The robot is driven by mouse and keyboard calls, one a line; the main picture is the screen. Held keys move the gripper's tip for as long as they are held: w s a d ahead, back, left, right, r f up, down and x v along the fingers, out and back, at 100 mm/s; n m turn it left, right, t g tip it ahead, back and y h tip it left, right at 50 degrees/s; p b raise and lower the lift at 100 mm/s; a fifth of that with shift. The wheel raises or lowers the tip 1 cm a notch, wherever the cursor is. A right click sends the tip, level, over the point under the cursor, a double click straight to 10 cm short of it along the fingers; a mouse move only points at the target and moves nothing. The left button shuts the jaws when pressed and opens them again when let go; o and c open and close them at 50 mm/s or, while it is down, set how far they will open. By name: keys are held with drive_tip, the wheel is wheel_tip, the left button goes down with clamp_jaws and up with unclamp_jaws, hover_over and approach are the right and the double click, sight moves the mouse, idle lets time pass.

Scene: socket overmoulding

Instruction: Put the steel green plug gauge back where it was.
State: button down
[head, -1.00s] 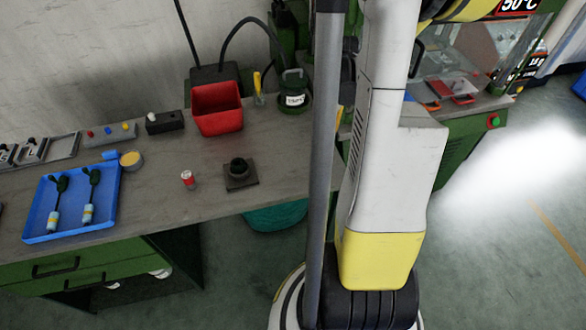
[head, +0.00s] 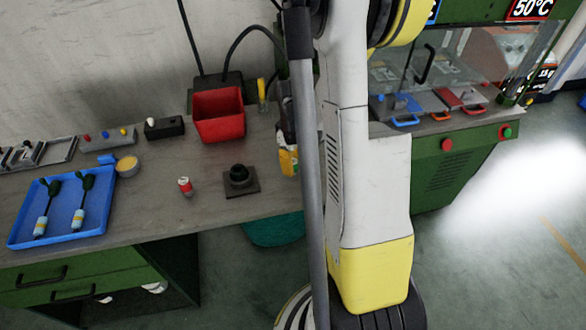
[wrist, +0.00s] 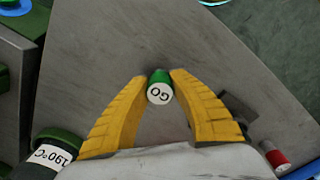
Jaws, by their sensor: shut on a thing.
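In the wrist view my gripper (wrist: 159,78) has its yellow fingers shut on the plug gauge (wrist: 159,93). The gauge has a green body and a white end marked "GO", which faces the camera. Bare grey bench top (wrist: 95,65) shows around and beyond it. I cannot tell how high the gauge is over the bench. In the head view a yellow part of my gripper (head: 288,162) shows at the right of the bench, just right of the black round fixture (head: 239,175). The gauge is not discernible there.
A green pot marked "190°C" (wrist: 58,150) is lower left in the wrist view. A red-and-white can (head: 185,186) stands left of the fixture. A red bin (head: 219,114) and a blue tray (head: 62,232) holding two tools are on the bench.

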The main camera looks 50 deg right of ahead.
sight(294, 162)
drive_tip(key=shift+r, duration=0.1)
drive_tip(key=c, duration=1.2)
unclamp_jaws()
drive_tip(key=shift+f, duration=0.2)
wheel_tip(294, 162, up, 12)
drive_tip(key=p, duration=0.5)
drive_tip(key=s+a+r+m+t, duration=0.1)
drive_tip(key=a+r, duration=0.3)
drive_tip(key=a, duration=0.4)
drive_tip(key=s+a+r+m+t, duration=0.1)
drive_tip(key=s+a+r+t, duration=0.1)
drive_tip(key=a, duration=0.7)
drive_tip(key=s+a+r+t, duration=0.2)
drive_tip(key=a+r+t, duration=0.2)
drive_tip(key=a+r, duration=0.3)
drive_tip(key=shift+s+a+r+m, duration=0.1)
drive_tip(key=shift+s+a+m, duration=0.1)
drive_tip(key=shift+a, duration=0.2)
drive_tip(key=shift+s+a+m, duration=0.1)
drive_tip(key=shift+a+m, duration=0.1)
drive_tip(key=shift+a, duration=0.15)
